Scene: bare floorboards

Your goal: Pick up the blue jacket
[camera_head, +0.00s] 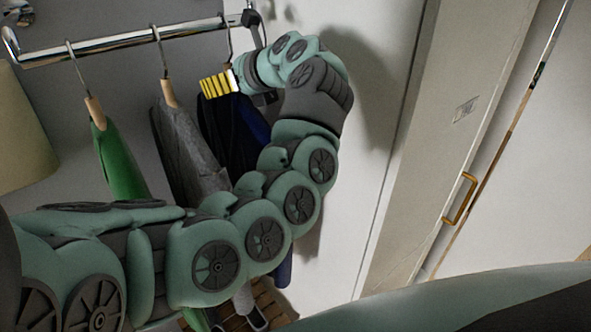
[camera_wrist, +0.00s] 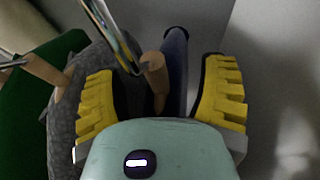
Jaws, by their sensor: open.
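The blue jacket (camera_head: 257,124) hangs from a hanger at the right end of the rail, dark navy with a brighter blue part; my arm hides much of it. In the wrist view a narrow strip of the blue jacket (camera_wrist: 177,68) shows between my yellow fingers, beside the wooden hanger end (camera_wrist: 155,75). My gripper (camera_head: 218,84) is at the top of this jacket, close to its hanger. In the wrist view my gripper (camera_wrist: 158,72) is open, one finger on each side of the hanger end and blue cloth. I cannot tell whether the fingers touch the cloth.
A grey jacket (camera_head: 190,150) hangs just left of the blue one, and a green garment (camera_head: 118,160) hangs further left. The metal rail (camera_head: 110,41) runs above. A pale wall stands right of the clothes, then a door with a brass handle (camera_head: 460,198).

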